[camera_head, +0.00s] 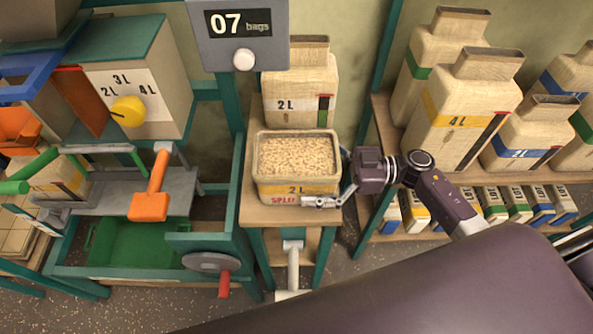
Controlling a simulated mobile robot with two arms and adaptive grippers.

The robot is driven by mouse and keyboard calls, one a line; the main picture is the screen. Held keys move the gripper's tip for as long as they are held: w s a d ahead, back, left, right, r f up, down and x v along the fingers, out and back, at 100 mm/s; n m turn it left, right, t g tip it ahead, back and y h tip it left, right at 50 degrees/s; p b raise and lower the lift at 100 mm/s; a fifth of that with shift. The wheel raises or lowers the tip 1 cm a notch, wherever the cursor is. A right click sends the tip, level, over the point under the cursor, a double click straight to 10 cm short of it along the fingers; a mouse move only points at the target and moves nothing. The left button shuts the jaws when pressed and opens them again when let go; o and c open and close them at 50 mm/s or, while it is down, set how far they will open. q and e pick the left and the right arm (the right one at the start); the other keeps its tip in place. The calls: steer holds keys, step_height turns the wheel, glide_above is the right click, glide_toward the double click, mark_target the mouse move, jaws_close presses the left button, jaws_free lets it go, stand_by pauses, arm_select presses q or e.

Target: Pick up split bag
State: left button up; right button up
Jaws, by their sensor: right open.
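The split bag (262,186) is an open-topped tan bag full of grain, with a yellow band marked 2L and red lettering that reads SPLIT in part. It stands upright on a small wooden stand (256,214) in the middle of the view. My right gripper (338,184) reaches in from the right and is open at the bag's right side. One silver finger lies across the bag's lower right front corner. Whether the fingers touch the bag is unclear. My left gripper is out of view.
Another 2L bag (300,95) stands right behind the split bag. A counter reading 07 bags (239,24) hangs above. Shelves at the right hold several larger bags, including a 4L bag (455,118). Green machinery with an orange lever (150,205) fills the left.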

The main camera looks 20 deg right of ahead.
steer(key=c, duration=1.8)
steer(key=shift+w+r, duration=0.1)
steer(key=shift+r, duration=0.15)
steer(key=shift+c, duration=0.9)
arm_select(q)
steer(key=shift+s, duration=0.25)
